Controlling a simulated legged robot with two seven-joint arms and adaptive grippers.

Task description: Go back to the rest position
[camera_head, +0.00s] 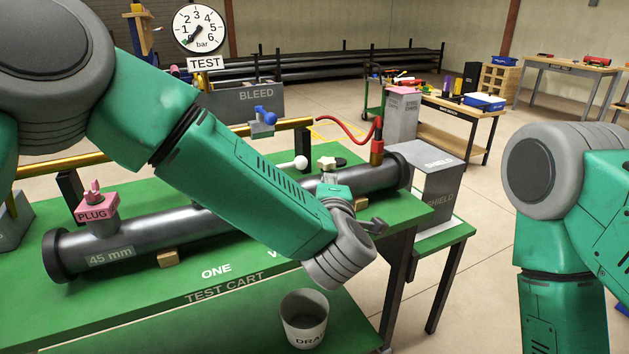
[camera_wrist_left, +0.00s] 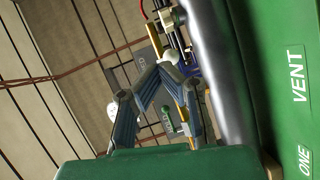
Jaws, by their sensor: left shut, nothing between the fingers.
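My left arm (camera_head: 245,185) reaches across the green test cart (camera_head: 130,320), in front of the dark 45 mm pipe (camera_head: 140,240). Its wrist hides part of the pipe and most of the left gripper in the head view. In the left wrist view the left gripper (camera_wrist_left: 159,78) has its fingertips together with nothing between them. A white round knob (camera_wrist_left: 171,55) appears just beyond the fingertips; I cannot tell whether they touch. My right arm (camera_head: 560,240) hangs at the right edge, and its gripper is out of view.
A drain cup (camera_head: 304,325) stands below the left wrist. A pink plug block (camera_head: 95,206) sits at the pipe's left part. A red hose (camera_head: 345,134), a grey shield block (camera_head: 437,185) and a pressure gauge (camera_head: 199,29) are behind. Floor between cart and right arm is clear.

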